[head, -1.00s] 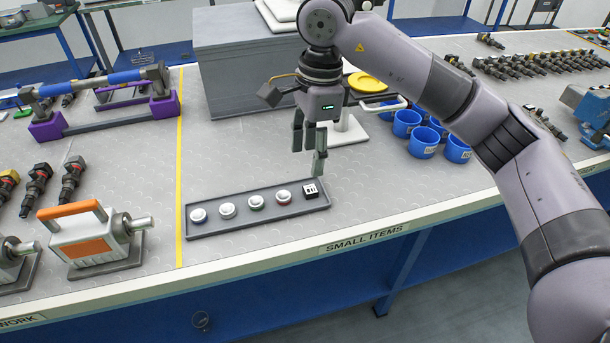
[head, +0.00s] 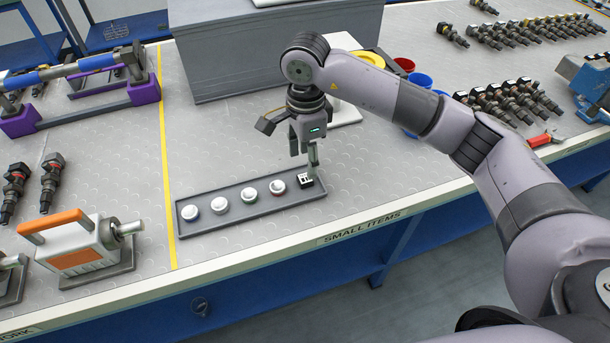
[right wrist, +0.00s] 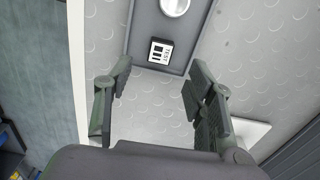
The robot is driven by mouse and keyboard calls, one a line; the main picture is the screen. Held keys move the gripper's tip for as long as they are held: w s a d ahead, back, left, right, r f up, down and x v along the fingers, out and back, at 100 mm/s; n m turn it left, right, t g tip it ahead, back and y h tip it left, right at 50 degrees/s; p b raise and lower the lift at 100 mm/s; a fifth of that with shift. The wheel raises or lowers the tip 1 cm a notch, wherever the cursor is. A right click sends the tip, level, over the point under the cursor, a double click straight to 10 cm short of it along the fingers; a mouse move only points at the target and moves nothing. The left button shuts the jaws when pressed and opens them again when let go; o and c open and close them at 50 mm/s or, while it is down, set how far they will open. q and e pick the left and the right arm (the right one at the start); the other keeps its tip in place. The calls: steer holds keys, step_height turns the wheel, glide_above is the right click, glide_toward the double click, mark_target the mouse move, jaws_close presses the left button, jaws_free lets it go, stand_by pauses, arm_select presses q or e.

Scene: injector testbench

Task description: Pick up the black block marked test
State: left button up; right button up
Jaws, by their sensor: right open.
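The black block (head: 306,181) has a white marked top face and sits at the right end of a shallow grey tray (head: 240,215). In the right wrist view the block (right wrist: 160,51) lies inside the tray's end, ahead of the fingers, with TEST lettering on its label. My right gripper (head: 304,160) is just above and behind the block in the head view. In the right wrist view the right gripper (right wrist: 155,95) is open, with nothing between its fingers; the block is beyond the fingertips. My left gripper is not in view.
Several round white-topped pieces (head: 249,195) stand in a row in the same tray, left of the block. A grey box (head: 270,50) stands behind my right gripper. An orange and white device (head: 75,248) sits at left, past the yellow line (head: 165,160).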

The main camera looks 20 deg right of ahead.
mark_target(305, 178)
steer(key=shift+f, duration=0.5)
step_height(305, 178, down, 4)
steer(key=shift+f+p, duration=0.25)
steer(key=shift+p, duration=0.9)
steer(key=shift+f, duration=0.2)
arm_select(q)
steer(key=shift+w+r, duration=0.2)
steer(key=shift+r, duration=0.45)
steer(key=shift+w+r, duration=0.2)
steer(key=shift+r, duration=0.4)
arm_select(e)
steer(key=shift+c, duration=0.5)
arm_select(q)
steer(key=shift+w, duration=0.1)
arm_select(e)
steer(key=c, duration=0.9)
steer(key=shift+r, duration=0.1)
